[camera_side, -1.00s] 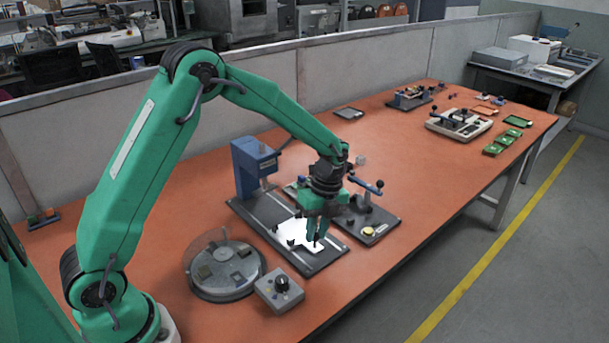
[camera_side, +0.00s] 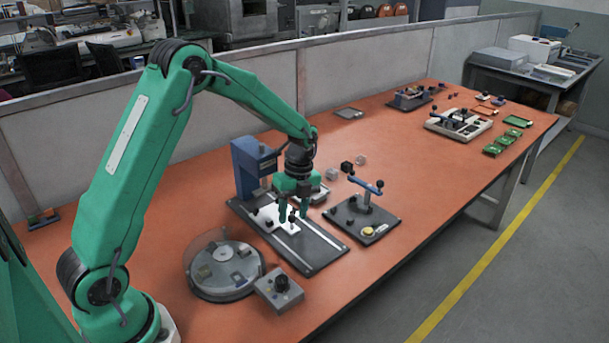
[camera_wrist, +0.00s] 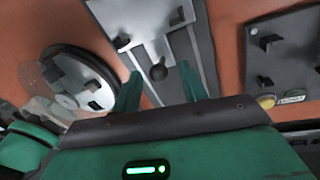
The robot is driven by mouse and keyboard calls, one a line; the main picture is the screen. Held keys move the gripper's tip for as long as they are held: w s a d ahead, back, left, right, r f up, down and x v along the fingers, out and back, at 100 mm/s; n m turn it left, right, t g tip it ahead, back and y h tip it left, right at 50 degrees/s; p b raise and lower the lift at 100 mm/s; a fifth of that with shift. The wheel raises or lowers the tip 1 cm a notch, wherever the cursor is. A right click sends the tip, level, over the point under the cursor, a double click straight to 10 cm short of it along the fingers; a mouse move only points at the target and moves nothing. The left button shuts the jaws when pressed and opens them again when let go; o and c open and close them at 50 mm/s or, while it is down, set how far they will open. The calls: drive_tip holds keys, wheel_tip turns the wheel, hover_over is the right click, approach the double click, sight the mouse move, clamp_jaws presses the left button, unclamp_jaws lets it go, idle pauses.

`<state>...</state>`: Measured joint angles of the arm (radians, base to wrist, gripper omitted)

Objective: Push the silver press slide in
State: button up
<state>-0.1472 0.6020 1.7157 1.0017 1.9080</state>
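The silver slide (camera_side: 263,215) lies flat on the dark rail base of the blue press (camera_side: 245,165), with its far part close to the press column. It carries small black knobs. My gripper (camera_side: 294,212) points down over the slide's near end. My gripper partly hides the slide in the side view.
A round turntable (camera_side: 225,272) and a grey knob box (camera_side: 279,289) stand at the front left. A dark fixture with a blue-handled lever (camera_side: 366,187) stands right of the press base. Small cubes (camera_side: 346,167) lie behind it. The table's middle right is clear.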

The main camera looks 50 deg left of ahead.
drive_tip(key=shift+d, duration=0.15)
drive_tip(key=shift+y, duration=0.4)
drive_tip(key=d, duration=1.2)
wheel_tip(320, 180, up, 15)
drive_tip(key=w, duration=0.1)
drive_tip(key=w+a+n+t, duration=0.1)
drive_tip(key=w+a, duration=0.5)
drive_tip(key=a, duration=0.5)
drive_tip(key=w+a+n+t, duration=0.1)
drive_tip(key=w+a, duration=0.6)
drive_tip(key=a, duration=0.3)
drive_tip(key=shift+w+a, duration=0.25)
drive_tip(key=shift+a, duration=0.15)
drive_tip(key=shift+d+n, duration=0.1)
drive_tip(key=shift+n, duration=0.2)
